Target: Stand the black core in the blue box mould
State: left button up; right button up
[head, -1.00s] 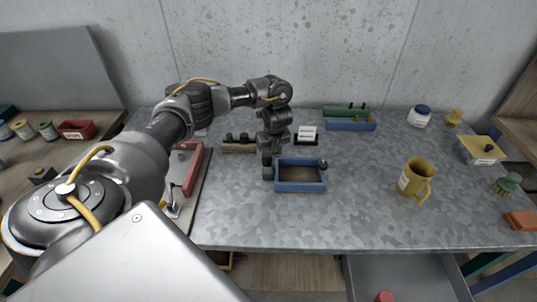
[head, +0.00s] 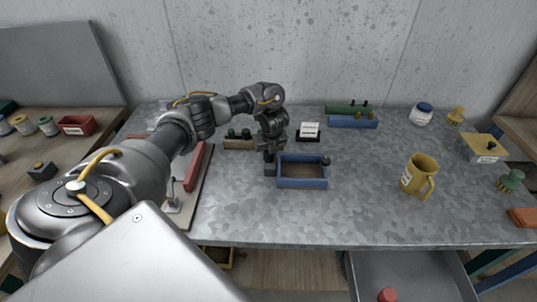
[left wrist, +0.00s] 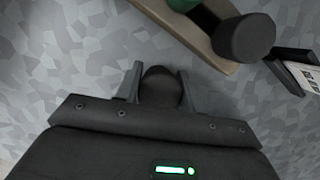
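The blue box mould (head: 302,184) sits on the grey table as an open rectangular tray with a brown floor. A dark round knob (head: 326,160) shows at its far right corner. My left gripper (head: 270,168) points down just left of the mould, low over the table. In the left wrist view, the gripper's fingers (left wrist: 160,88) stand on both sides of a dark rounded piece, which looks like the black core (left wrist: 160,82), and appear closed on it. Its lower end is hidden, so I cannot tell whether it touches the table. My right gripper is not in view.
A wooden rack (head: 236,145) with green and dark pieces stands behind the gripper, beside a small card holder (head: 308,132). A blue tray (head: 352,122) lies at the back. A yellow mug (head: 418,174) stands to the right. The table between mould and mug is clear.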

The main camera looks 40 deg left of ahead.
pick_arm(q)
jog(key=c, duration=0.3)
jog(key=shift+c, duration=0.2)
jog(key=shift+r, duration=0.5)
notch_tip(320, 180, up, 3)
jog(key=shift+f+p, duration=0.15)
jog(key=shift+p, duration=0.4)
jog(key=s+d+r+p, duration=0.4)
jog(key=s+d+r, duration=0.4)
jog(key=s, duration=0.3)
jog(key=shift+s+r, duration=0.35)
jog(key=shift+r, duration=0.35)
